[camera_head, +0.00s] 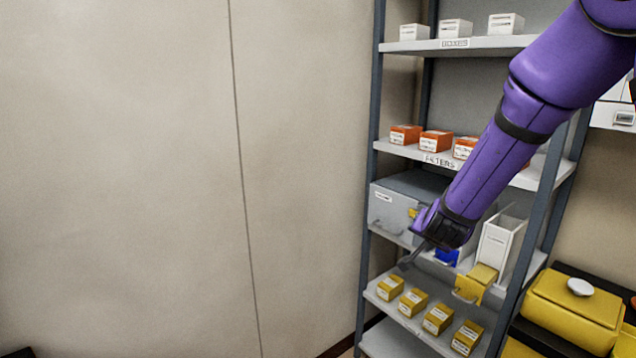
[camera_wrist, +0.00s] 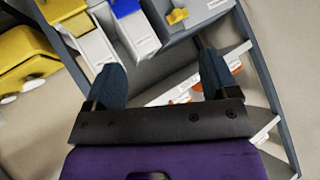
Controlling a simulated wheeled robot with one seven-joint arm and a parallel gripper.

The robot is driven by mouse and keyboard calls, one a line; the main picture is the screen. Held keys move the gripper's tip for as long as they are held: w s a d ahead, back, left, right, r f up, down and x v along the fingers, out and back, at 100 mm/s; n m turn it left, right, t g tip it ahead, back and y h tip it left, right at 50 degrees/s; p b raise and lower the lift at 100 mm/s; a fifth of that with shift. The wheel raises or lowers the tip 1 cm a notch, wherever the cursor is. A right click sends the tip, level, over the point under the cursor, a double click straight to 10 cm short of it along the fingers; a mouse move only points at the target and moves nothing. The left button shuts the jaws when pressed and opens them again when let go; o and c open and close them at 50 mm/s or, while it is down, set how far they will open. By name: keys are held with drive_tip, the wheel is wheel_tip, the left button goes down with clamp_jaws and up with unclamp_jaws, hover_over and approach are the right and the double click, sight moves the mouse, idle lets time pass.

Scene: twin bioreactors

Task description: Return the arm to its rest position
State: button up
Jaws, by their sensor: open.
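My purple arm reaches in from the upper right in the head view, angled down and to the left across the shelf rack. My gripper (camera_head: 408,264) is at its lower end, in front of the rack between the lower shelves. In the wrist view the two dark fingers of my gripper (camera_wrist: 162,72) stand wide apart with nothing between them. Part of the rack, including some of the filters shelf, is hidden behind my arm.
The shelf rack (camera_head: 549,190) holds white boxes (camera_head: 455,28), orange boxes (camera_head: 436,141), a grey case (camera_head: 388,208), a white bin (camera_head: 500,244) and yellow boxes (camera_head: 437,319). Yellow containers (camera_head: 572,308) stand at lower right. A bare wall (camera_head: 120,160) fills the left.

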drive_tip(key=s+r+n+g+y, duration=0.2)
drive_tip(key=s+r+n+y, duration=0.25)
drive_tip(key=s+r, duration=0.95)
drive_tip(key=s+d+r+n+g+h, duration=0.1)
drive_tip(key=s+d+r, duration=0.1)
drive_tip(key=s, duration=0.8)
drive_tip(key=s+d+r+n+g+h, duration=0.1)
drive_tip(key=s+d+n+g, duration=0.1)
drive_tip(key=s, duration=0.9)
drive_tip(key=shift+s+r, duration=0.25)
drive_tip(key=shift+r, duration=0.1)
